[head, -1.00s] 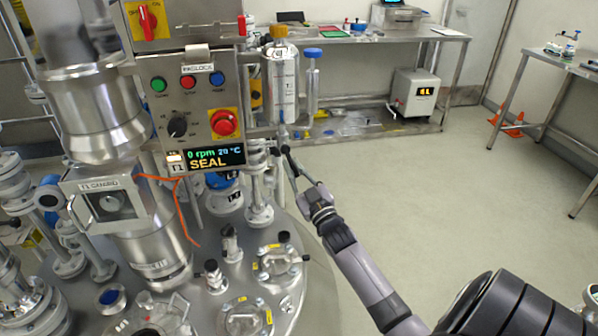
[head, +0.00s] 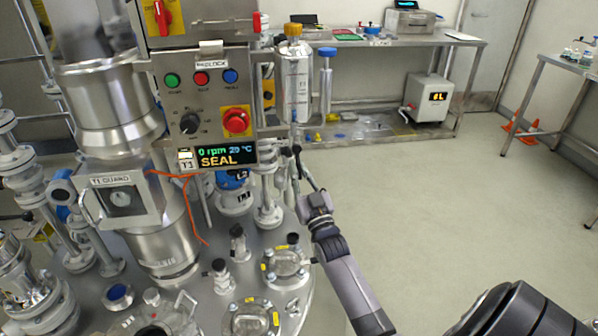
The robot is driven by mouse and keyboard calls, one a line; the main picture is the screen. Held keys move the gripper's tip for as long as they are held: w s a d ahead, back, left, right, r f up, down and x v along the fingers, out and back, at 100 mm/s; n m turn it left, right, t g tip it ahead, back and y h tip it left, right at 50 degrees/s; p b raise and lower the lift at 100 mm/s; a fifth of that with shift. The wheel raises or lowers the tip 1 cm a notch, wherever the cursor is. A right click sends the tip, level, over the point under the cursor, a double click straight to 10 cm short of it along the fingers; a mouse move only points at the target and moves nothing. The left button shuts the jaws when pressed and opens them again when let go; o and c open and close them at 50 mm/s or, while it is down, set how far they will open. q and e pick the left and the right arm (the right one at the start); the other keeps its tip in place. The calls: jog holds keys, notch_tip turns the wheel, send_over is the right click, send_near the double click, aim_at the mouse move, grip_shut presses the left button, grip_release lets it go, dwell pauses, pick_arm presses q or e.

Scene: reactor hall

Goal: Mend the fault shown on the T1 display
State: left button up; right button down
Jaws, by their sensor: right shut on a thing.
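The T1 display (head: 217,157) on the control panel reads "0 rpm 29 °C" and "SEAL" in yellow. Right of the panel hangs an upright metal cylinder (head: 296,85) with a T1 label and an orange-brown cap. A thinner clear tube (head: 326,85) with a blue cap stands beside it. My right gripper (head: 299,165) is just below the cylinder, shut on a small dark valve handle (head: 297,149) at the pipework; its fingertips are small and the exact contact is hard to make out. My left gripper is out of view.
The control panel (head: 207,85) has coloured buttons, a black knob and a red emergency stop (head: 235,121). The T1 guard (head: 121,198), pipes and flanged ports crowd the vessel top. A steel bench (head: 390,42) stands behind.

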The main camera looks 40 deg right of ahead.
jog(key=c, duration=1.6)
grip_release()
jog(key=shift+c, duration=0.2)
jog(key=v, duration=1.2)
